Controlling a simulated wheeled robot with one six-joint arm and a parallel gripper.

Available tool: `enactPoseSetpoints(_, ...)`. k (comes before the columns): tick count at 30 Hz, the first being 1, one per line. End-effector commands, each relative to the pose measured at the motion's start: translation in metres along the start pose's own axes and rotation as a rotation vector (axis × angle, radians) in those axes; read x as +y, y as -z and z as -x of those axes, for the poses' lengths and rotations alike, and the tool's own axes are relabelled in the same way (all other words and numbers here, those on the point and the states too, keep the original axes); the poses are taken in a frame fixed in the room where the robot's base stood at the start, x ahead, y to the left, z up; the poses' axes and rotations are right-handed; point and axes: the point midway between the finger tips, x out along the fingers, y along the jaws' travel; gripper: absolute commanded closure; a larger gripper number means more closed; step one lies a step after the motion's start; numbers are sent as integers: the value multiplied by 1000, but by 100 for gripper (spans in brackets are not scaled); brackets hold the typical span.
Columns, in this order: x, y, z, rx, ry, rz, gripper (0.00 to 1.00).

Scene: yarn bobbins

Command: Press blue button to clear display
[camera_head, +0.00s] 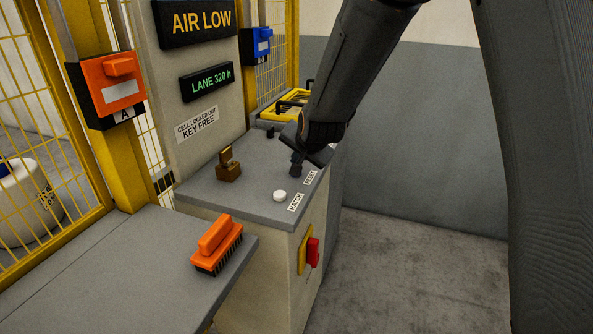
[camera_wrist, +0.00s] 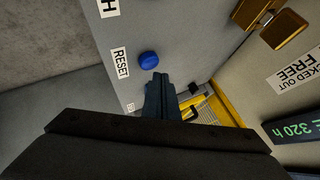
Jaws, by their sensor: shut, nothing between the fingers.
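The blue button (camera_wrist: 148,59) is a round cap on the grey console top (camera_head: 245,200), beside the RESET label (camera_wrist: 120,63). In the head view my gripper hides it. My gripper (camera_wrist: 158,76) is shut and empty, its fingertips just short of the button in the wrist picture; I cannot tell the height gap. In the head view my gripper (camera_head: 296,168) points down over the console's right part, near the RESET label (camera_head: 310,177). The upper display (camera_head: 196,20) reads AIR LOW in amber. The lower display (camera_head: 207,81) reads LANE 320 h in green.
A white button (camera_head: 280,195) sits by the HATCH label (camera_head: 296,202). A brass key block (camera_head: 229,166) stands on the console's left. A red switch (camera_head: 312,252) is on the front. An orange brush (camera_head: 218,245) lies on the bench (camera_head: 120,270). Open floor (camera_head: 430,270) lies right.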

Motion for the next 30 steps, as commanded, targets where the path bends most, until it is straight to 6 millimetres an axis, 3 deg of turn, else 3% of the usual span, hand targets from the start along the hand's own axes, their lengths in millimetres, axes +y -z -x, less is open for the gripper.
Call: enactPoseSetpoints(30,5,-5,-7,0,0,0,100)
